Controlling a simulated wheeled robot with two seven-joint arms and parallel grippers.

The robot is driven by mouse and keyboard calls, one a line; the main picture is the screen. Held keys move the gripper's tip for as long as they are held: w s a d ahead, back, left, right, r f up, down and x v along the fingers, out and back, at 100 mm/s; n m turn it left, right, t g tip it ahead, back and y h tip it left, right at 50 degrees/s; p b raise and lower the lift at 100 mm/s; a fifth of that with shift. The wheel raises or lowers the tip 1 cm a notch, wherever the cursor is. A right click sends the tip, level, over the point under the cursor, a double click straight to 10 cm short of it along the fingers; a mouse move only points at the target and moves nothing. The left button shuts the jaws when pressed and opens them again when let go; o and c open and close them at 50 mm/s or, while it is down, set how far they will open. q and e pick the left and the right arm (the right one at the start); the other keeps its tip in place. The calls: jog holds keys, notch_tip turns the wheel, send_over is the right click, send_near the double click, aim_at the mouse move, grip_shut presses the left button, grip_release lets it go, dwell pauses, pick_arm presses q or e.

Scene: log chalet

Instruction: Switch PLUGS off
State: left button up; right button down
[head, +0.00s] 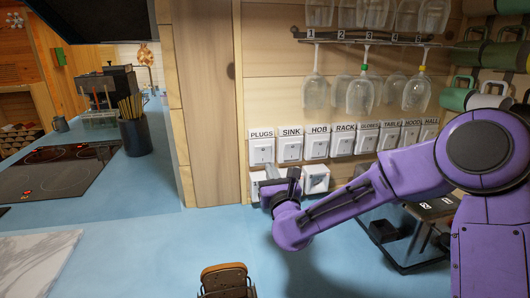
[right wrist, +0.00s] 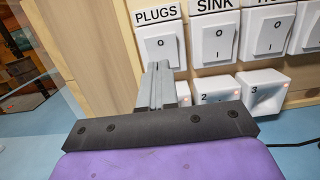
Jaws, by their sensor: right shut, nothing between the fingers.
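The PLUGS switch (head: 262,153) is a white rocker plate, leftmost in a labelled row on the wooden wall. In the right wrist view, the PLUGS rocker (right wrist: 160,44) shows its O mark at the top. Its lower part is hidden behind my fingers, so I cannot tell which way it is pressed. My right gripper (right wrist: 160,70) is shut and empty, its fingertips in front of or at the lower edge of that rocker; contact is unclear. In the head view, the right gripper (head: 291,180) is below the switch row. My left gripper is not in view.
The SINK switch (right wrist: 221,42) is close on the right, with more labelled switches beyond. Socket units (right wrist: 262,92) with small red lights sit below. Glasses (head: 361,95) hang above. A wooden post (head: 211,100) stands left. The blue counter (head: 190,245) has clear room.

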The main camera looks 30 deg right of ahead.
aim_at(263, 150)
jog(key=p+x, duration=0.2)
jog(key=x, duration=0.4)
jog(key=shift+w+r, duration=0.1)
jog(key=shift+w, duration=0.1)
jog(key=shift+w+d+p, duration=0.15)
jog(key=shift+w+p, duration=0.15)
jog(key=shift+w, duration=0.2)
